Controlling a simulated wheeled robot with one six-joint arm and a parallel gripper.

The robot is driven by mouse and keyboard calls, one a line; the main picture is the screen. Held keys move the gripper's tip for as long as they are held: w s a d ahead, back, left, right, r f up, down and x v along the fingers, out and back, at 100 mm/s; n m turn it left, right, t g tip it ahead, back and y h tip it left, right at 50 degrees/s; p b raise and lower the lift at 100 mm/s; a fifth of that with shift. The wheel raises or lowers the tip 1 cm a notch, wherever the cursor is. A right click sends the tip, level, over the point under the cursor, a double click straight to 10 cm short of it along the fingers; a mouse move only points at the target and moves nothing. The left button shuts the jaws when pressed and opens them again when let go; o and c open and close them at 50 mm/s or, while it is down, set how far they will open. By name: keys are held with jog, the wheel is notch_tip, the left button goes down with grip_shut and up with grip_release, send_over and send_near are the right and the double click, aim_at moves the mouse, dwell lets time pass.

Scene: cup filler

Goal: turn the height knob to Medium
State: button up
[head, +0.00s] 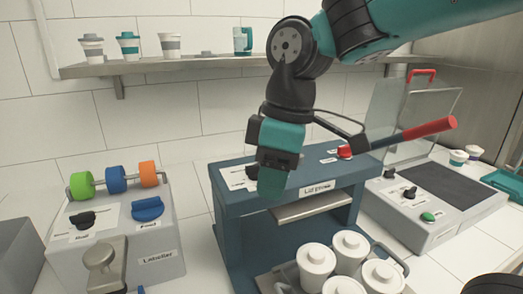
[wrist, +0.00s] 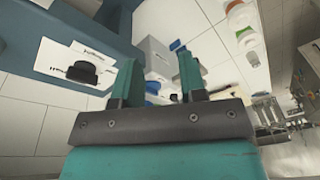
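The teal lid press (head: 230,205) stands in the middle of the counter. On its top is a white label plate (head: 234,178), with a black knob (wrist: 75,70) on it in the wrist view. This is likely the height knob, but the plate's words are too small to read surely. In the head view my gripper (head: 272,182) hangs over the press's front edge and hides part of the plate. In the wrist view my gripper (wrist: 160,82) has its two fingers apart with nothing between them. The knob is left of the fingers, not touched.
The press's red-gripped lever (head: 428,128) sticks out to the right of my wrist. White lidded cups (head: 316,262) stand on a tray below. The labeller (head: 160,262) is at left, and a grey machine with an open clear lid (head: 440,225) at right. A shelf (head: 180,66) runs behind.

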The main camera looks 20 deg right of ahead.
aim_at(256, 164)
jog(key=w+d+r+n+h+p, duration=0.25)
jog(key=w+r+n, duration=0.35)
jog(key=w+r, duration=0.75)
jog(key=shift+y, duration=0.25)
notch_tip(256, 164, down, 18)
jog(key=shift+d+f+p, duration=0.1)
jog(key=shift+p, duration=0.75)
grip_shut()
